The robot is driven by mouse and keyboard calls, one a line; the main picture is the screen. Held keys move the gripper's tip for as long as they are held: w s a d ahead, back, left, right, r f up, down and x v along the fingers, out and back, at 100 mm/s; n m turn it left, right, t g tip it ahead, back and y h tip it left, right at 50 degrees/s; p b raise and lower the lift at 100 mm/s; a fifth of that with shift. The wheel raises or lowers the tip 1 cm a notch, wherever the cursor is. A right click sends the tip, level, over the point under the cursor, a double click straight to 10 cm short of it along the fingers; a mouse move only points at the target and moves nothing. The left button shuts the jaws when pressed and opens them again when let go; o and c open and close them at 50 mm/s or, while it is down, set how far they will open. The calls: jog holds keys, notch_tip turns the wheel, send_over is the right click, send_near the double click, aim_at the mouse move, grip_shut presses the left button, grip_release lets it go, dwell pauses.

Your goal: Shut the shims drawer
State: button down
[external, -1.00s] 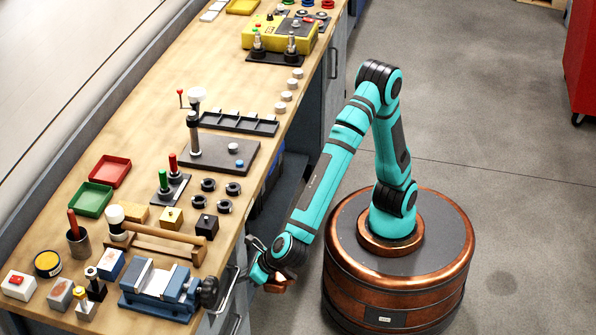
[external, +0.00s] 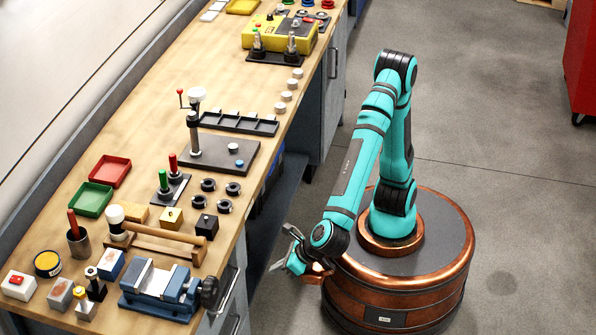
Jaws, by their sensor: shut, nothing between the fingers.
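The drawer unit (external: 240,297) is under the near end of the workbench, on the side facing me. No drawer visibly stands out from the unit. I cannot read any label, so I cannot tell which is the shims drawer. My gripper (external: 284,252) is shut and empty. It hangs in the open space to the right of the drawer fronts, clear of them and close to my round base.
A blue vise (external: 160,288) sits at the bench edge above the drawers, its dark knob (external: 210,292) overhanging. The wooden bench top (external: 140,210) holds trays, tools and small blocks. A red cabinet (external: 584,62) stands far right. The grey floor (external: 500,200) is otherwise clear.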

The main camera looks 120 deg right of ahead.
jog(key=w+d+f, duration=0.6)
jog(key=w+f, duration=0.1)
jog(key=w, duration=0.3)
jog(key=shift+w, duration=0.2)
dwell(0.3)
